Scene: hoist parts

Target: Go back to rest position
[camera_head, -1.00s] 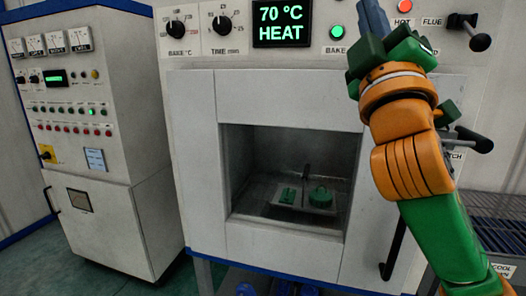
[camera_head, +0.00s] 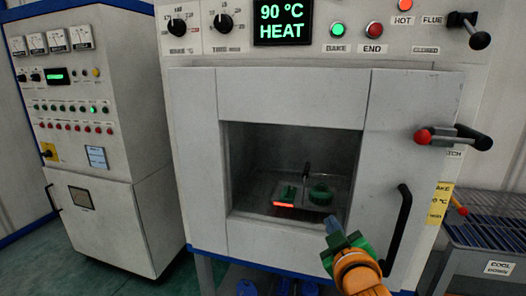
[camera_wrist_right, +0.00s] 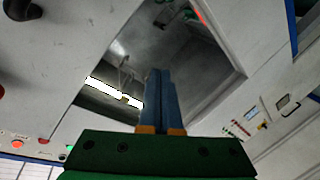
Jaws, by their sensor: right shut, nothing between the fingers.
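My right gripper (camera_head: 333,227) is low in front of the oven's lower right front in the head view, below and right of the oven window. Its blue fingers (camera_wrist_right: 160,95) are together and empty in the right wrist view. The oven (camera_head: 290,97) has a display (camera_head: 283,23) reading 90 °C HEAT, and its green BAKE button (camera_head: 337,30) is lit. Through the window, a tray (camera_head: 262,190) holds green parts (camera_head: 320,194), and a red-orange glow (camera_head: 284,205) shows at its front. My left gripper is not in view.
A control cabinet (camera_head: 130,150) with gauges and lamps stands to the left. A black door handle (camera_head: 397,230) and a red-tipped latch lever (camera_head: 440,138) are on the oven's right side. A cooling rack (camera_head: 490,235) stands at the lower right.

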